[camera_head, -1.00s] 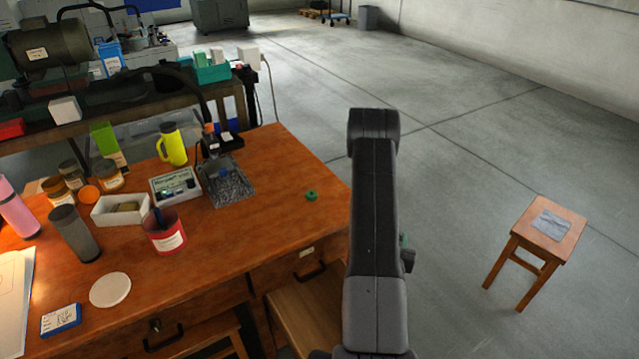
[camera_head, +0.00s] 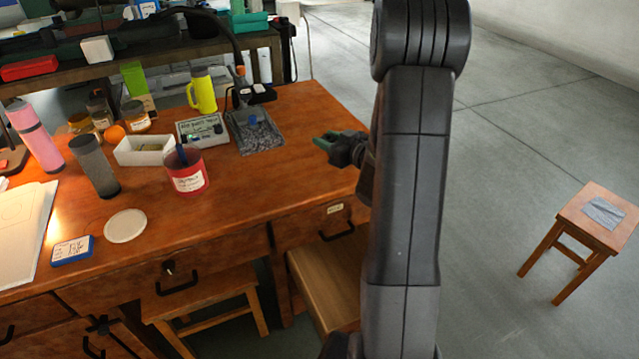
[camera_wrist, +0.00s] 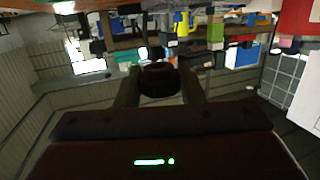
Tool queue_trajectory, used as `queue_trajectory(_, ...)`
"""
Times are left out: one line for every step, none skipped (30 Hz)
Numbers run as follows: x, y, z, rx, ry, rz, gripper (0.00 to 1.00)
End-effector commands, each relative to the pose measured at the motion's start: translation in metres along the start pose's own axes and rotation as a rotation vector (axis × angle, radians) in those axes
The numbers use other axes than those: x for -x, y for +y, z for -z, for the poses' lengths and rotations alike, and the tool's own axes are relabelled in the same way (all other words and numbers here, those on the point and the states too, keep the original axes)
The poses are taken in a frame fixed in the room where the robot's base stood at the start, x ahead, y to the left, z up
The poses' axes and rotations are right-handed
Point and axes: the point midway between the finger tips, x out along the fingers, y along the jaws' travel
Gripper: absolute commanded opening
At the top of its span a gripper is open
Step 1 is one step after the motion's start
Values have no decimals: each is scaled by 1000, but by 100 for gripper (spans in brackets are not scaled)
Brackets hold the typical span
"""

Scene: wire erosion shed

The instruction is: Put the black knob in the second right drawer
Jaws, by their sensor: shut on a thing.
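My gripper (camera_head: 328,146) is over the right end of the wooden desk (camera_head: 255,195) in the head view, with its fingers pointing left. In the wrist view it is shut on the dark, round black knob (camera_wrist: 160,79), which sits between the two fingers. I cannot make out the knob in the head view. The desk's upper right drawer (camera_head: 310,223) has a label and a black handle and looks shut. Below it a light wooden piece (camera_head: 328,285) juts out. My arm covers part of this side.
On the desk stand a red cup (camera_head: 187,178), a yellow mug (camera_head: 205,92), a white box (camera_head: 143,151), a grey tray (camera_head: 258,138) and several jars. A stool (camera_head: 205,298) is under the desk. A small stool with a cloth (camera_head: 597,217) stands on open floor at right.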

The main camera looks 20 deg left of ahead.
Motion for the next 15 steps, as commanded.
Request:
queue_trajectory(-4, -7, 0, 8, 2, 29, 13)
queue_trajectory(-5, -11, 2, 9, 2, 44, 13)
queue_trajectory(-6, -15, 5, 12, 2, 61, 13)
queue_trajectory(-7, -17, 6, 12, 2, 70, 13)
queue_trajectory(-8, -19, 7, 13, 2, 79, 13)
queue_trajectory(-8, -21, 8, 14, 1, 86, 13)
queue_trajectory(-8, -22, 9, 14, 1, 90, 13)
queue_trajectory(-8, -23, 10, 14, 1, 92, 13)
queue_trajectory(-8, -23, 10, 14, 1, 93, 13)
queue_trajectory(-8, -23, 10, 14, 1, 94, 13)
queue_trajectory(-8, -23, 10, 14, 1, 94, 13)
queue_trajectory(-8, -23, 10, 13, 1, 93, 13)
queue_trajectory(-8, -23, 10, 13, 1, 93, 13)
queue_trajectory(-8, -23, 10, 13, 1, 93, 13)
queue_trajectory(-8, -23, 10, 13, 1, 93, 13)
